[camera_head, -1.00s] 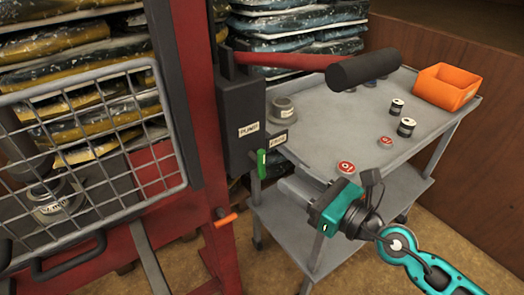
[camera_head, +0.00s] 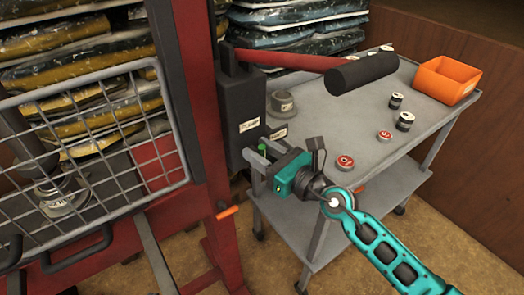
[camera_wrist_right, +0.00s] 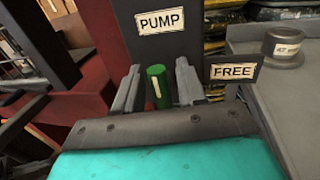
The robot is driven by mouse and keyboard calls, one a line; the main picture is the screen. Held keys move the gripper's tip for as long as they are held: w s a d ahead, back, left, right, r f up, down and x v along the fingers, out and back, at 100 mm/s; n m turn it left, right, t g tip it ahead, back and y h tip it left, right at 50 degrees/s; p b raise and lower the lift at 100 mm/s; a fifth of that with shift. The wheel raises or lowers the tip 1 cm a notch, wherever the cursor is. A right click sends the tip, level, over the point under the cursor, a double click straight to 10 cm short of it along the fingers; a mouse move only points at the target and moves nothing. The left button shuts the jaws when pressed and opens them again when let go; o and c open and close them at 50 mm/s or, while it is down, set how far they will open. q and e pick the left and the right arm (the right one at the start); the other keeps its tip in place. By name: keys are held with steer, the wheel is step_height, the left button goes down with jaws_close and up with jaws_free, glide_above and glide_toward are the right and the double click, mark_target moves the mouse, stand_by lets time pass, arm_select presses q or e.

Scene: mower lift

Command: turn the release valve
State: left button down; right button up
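The release valve, a green knob (camera_head: 262,148) with a pale mark, sits low on the dark pump block (camera_head: 243,110). In the right wrist view, the green knob (camera_wrist_right: 157,86) stands upright below the PUMP label (camera_wrist_right: 160,21). A FREE label (camera_wrist_right: 233,72) is to its right. My right gripper (camera_head: 264,154) is at the valve. In the right wrist view, the fingers of my right gripper (camera_wrist_right: 156,92) are open, one on each side of the knob, with visible gaps. The head view partly hides the knob behind the gripper. My left gripper is not in view.
A red pump lever with a black grip (camera_head: 362,73) sticks out above. A grey cart (camera_head: 360,135) with cans, red-topped pucks and an orange bin (camera_head: 447,80) stands at the right. A wire guard (camera_head: 95,150) on the red press frame stands at the left.

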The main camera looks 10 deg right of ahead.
jaws_close()
